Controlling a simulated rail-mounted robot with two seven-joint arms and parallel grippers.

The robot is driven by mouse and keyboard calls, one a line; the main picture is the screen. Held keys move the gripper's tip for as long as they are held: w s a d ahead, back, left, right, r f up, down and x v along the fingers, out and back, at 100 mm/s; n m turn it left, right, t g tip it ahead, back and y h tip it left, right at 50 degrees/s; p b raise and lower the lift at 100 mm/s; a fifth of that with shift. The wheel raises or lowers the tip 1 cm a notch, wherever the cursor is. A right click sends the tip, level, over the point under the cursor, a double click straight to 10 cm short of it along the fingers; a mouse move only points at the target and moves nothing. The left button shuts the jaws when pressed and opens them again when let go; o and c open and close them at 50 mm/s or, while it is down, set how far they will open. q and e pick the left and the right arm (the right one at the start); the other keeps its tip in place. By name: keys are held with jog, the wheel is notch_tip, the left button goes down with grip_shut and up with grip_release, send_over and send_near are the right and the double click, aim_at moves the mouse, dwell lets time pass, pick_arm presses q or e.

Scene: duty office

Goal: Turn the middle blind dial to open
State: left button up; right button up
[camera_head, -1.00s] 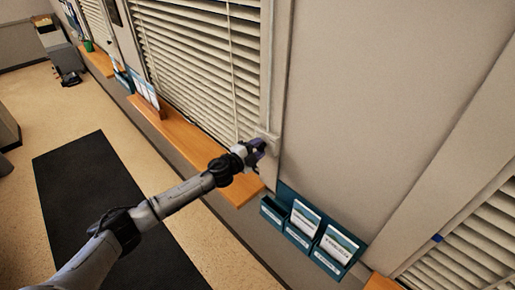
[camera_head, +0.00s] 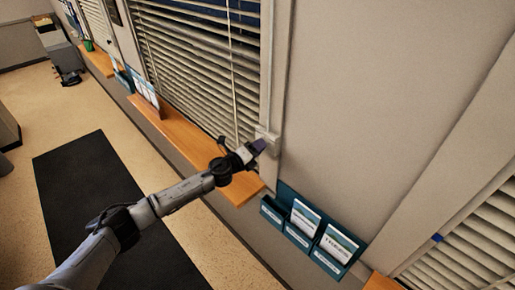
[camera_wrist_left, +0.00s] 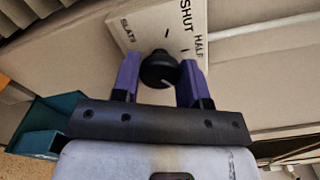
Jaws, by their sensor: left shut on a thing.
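The middle blind (camera_head: 195,70) hangs in the window beside my left arm, its slats tilted with dark gaps between them. Its dial is a black round knob (camera_wrist_left: 158,69) on a pale plate (camera_wrist_left: 142,28) marked SLATS, SHUT and HALF, seen in the left wrist view. The plate also shows at the window frame's lower corner in the head view (camera_head: 268,132). My left gripper (camera_head: 259,146) is shut on the knob, with one purple finger on each side of it in the left wrist view (camera_wrist_left: 158,78). The knob is hidden in the head view. My right gripper is not in view.
A wooden sill (camera_head: 185,140) runs under the window. A teal leaflet rack (camera_head: 300,238) hangs on the wall just right of my gripper. Another blind (camera_head: 470,245) is at the lower right. A dark mat (camera_head: 90,200) lies on the open floor.

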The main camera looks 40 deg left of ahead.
pick_arm(q)
jog(key=shift+m, duration=0.4)
jog(key=o, duration=0.9)
jog(key=s+b, duration=0.1)
jog(key=s, duration=0.3)
jog(key=s+a+b, duration=0.1)
jog(key=s, duration=0.4)
jog(key=s+b, duration=0.1)
jog(key=s, duration=0.3)
jog(key=shift+s+a, duration=0.3)
